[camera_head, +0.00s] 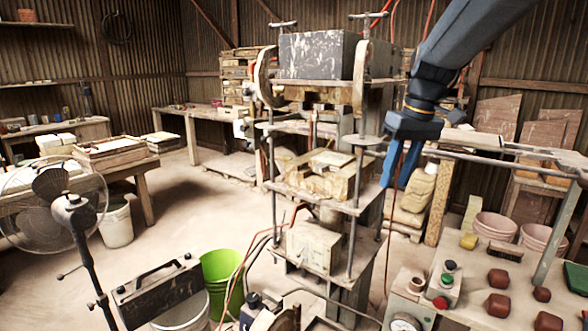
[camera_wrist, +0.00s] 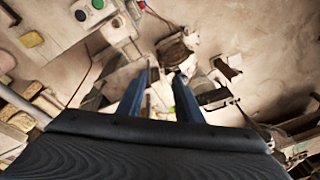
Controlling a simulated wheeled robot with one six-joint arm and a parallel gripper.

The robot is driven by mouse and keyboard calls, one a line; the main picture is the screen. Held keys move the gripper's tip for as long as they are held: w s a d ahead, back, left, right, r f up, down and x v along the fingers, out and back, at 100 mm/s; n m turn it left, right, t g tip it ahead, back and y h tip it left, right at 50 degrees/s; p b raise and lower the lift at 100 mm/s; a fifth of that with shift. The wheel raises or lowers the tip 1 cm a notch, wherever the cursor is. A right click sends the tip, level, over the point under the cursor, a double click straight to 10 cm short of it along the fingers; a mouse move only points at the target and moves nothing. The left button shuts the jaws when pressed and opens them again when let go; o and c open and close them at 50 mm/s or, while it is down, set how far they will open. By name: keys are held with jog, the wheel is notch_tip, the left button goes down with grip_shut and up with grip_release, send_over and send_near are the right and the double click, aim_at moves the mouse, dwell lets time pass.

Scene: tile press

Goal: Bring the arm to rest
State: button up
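My blue arm comes in from the top right of the head view. My gripper (camera_head: 398,182) points down just right of the press (camera_head: 352,190), with its fingers at about the height of the press's middle shelf. In the wrist view the two blue fingers of my gripper (camera_wrist: 165,84) stand apart with a gap between them and nothing in the gap. The floor and the lower machine parts show beyond them. I cannot tell from these views how close the fingers are to the press frame.
A lime green bucket (camera_head: 221,280), a fan (camera_head: 62,205) and a white bucket (camera_head: 116,222) stand to the left. The floor at centre left is open.

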jog(key=s+a+f+m+b, duration=0.2)
jog(key=s+f, duration=0.8)
jog(key=f, duration=0.2)
jog(key=s+a+f+m+h+b, duration=0.1)
jog(key=s+a+f+b, duration=0.1)
jog(key=s+f, duration=0.8)
notch_tip(320, 180, down, 3)
jog(key=shift+s+a+f+m+h, duration=0.1)
jog(key=shift+s+a+m+h, duration=0.05)
jog(key=shift+a+m+h, duration=0.2)
jog(key=shift+d, duration=0.1)
